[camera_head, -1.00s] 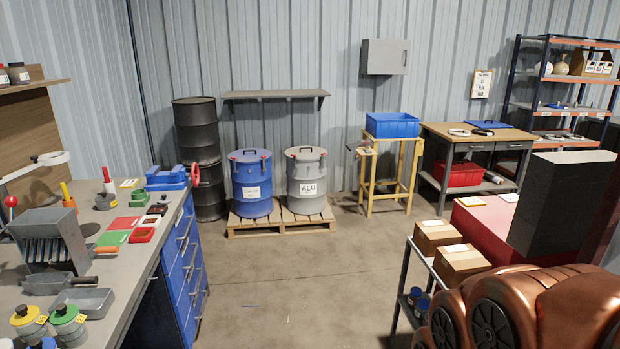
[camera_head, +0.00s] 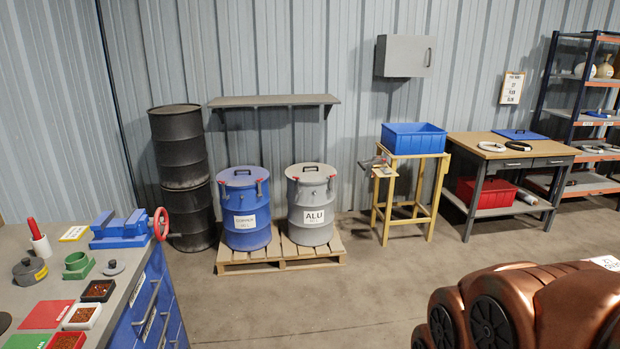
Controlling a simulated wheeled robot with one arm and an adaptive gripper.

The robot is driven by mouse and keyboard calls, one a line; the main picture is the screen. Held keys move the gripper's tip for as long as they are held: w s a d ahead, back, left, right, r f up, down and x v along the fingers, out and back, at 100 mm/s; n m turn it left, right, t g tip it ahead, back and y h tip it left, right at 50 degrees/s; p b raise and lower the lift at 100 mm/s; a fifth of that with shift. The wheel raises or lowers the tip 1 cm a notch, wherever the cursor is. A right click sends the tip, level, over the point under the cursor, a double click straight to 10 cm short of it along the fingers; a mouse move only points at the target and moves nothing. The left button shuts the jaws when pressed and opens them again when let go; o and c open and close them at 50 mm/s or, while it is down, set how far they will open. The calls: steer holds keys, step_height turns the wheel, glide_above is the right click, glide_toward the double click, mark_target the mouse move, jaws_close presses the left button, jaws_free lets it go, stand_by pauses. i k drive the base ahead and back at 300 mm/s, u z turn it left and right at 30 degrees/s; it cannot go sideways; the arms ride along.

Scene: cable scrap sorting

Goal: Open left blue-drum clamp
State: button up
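The blue drum (camera_head: 245,228) with a white label stands upright on a wooden pallet, left of the grey ALU drum (camera_head: 311,217). Its lid, with a dark handle, is on. My gripper is not in view. Copper-coloured round-jointed parts at the lower right look like my arm.
The pallet (camera_head: 283,264) stands against the wall beside stacked black drums (camera_head: 182,175). A workbench with blue drawers (camera_head: 150,300) bounds the left. A yellow stand (camera_head: 408,195) with a blue bin (camera_head: 413,138) is to the right. The floor (camera_head: 310,310) before the pallet is clear.

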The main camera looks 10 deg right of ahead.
mark_target(223, 183)
steer(key=i, duration=3.7)
steer(key=z, duration=1.9)
steer(key=i, duration=3.3)
steer(key=u, duration=1.7)
steer(key=i, duration=0.4)
steer(key=u, duration=0.2)
